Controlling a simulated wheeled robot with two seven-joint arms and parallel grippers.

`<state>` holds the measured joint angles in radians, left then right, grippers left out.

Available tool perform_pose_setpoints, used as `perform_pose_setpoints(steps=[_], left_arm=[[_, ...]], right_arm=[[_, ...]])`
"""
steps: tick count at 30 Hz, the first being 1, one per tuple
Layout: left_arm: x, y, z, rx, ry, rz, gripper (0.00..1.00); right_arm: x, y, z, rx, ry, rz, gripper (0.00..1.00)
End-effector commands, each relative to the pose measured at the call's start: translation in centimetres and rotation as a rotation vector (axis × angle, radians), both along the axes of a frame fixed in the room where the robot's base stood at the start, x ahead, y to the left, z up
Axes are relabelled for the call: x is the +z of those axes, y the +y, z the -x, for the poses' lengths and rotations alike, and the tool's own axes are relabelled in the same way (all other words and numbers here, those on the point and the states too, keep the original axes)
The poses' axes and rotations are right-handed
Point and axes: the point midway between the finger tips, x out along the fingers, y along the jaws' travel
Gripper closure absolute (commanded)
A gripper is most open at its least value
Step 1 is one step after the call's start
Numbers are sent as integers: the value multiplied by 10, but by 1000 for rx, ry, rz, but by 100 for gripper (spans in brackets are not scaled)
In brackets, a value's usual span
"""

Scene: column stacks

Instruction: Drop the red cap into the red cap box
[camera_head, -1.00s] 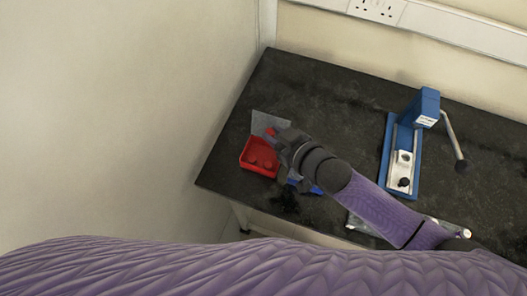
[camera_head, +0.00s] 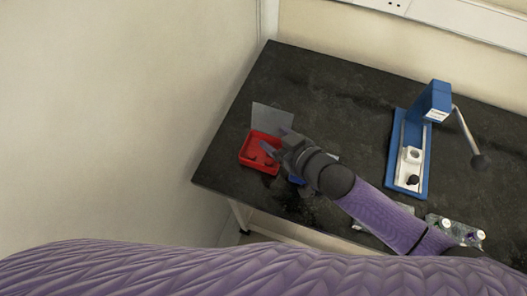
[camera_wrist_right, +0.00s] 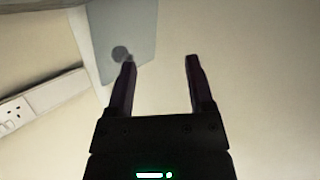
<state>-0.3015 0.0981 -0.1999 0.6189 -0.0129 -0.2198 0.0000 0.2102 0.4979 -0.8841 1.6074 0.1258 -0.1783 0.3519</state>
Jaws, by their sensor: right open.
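The red cap box (camera_head: 245,158), an open red tray, sits near the left end of the dark table. Small red shapes, seemingly red caps (camera_head: 265,161), lie on its floor; they are partly hidden and hard to count. My right gripper (camera_head: 265,149) reaches in from the right, with its fingertips over the box in the head view. In the right wrist view its fingers (camera_wrist_right: 160,62) are apart with nothing between them. My left gripper is not in view.
A grey panel (camera_head: 271,117) stands behind the box. A blue part (camera_head: 296,180) shows beneath my right wrist. A blue lever press (camera_head: 424,130) stands at the right. Clear bottles with white caps (camera_head: 446,224) are at the front right. The table's middle back is clear.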

Motion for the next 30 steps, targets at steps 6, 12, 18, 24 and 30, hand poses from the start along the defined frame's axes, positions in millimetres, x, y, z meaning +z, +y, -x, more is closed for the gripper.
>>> perform_pose_setpoints(steps=[6,12,18,24,30], left_arm=[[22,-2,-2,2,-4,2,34],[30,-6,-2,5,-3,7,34],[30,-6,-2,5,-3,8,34],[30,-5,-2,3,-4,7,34],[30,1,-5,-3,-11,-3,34]], right_arm=[[24,-31,35,1,2,2,32],[36,-54,61,0,1,1,32],[37,-58,65,1,0,0,32],[37,-58,65,1,0,0,32],[36,-58,65,0,-1,1,32]])
